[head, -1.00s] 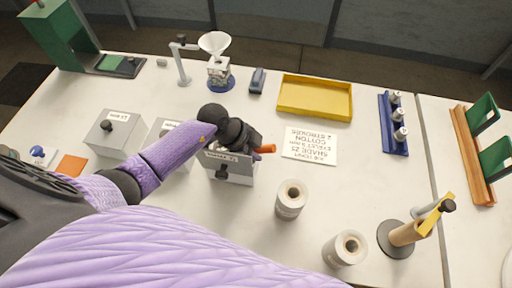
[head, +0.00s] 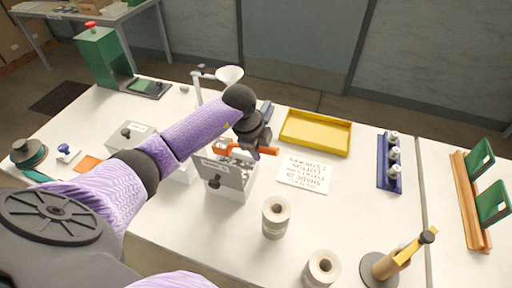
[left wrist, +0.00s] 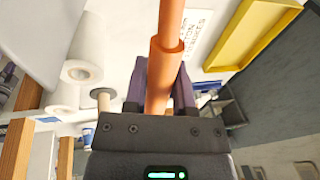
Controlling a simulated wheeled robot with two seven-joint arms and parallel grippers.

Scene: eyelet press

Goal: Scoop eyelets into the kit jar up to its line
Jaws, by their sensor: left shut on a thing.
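My left gripper (head: 254,147) is shut on the orange handle (head: 268,151) of a scoop-like tool. The handle also runs up between the fingers in the left wrist view (left wrist: 165,70). In the head view the tool lies roughly level, just above a grey bin (head: 225,177) with a label and a dark knob on its front. Its far end is by the bin's top; whether eyelets are in it I cannot tell. A white funnel (head: 229,75) stands at the back beside a grey post (head: 197,92); what is under the funnel is hidden behind my arm. My right gripper is out of view.
Another grey bin (head: 124,137) stands to the left. A yellow tray (head: 315,149), a printed card (head: 303,176) and a blue rack (head: 383,180) lie to the right. Table around the card is clear.

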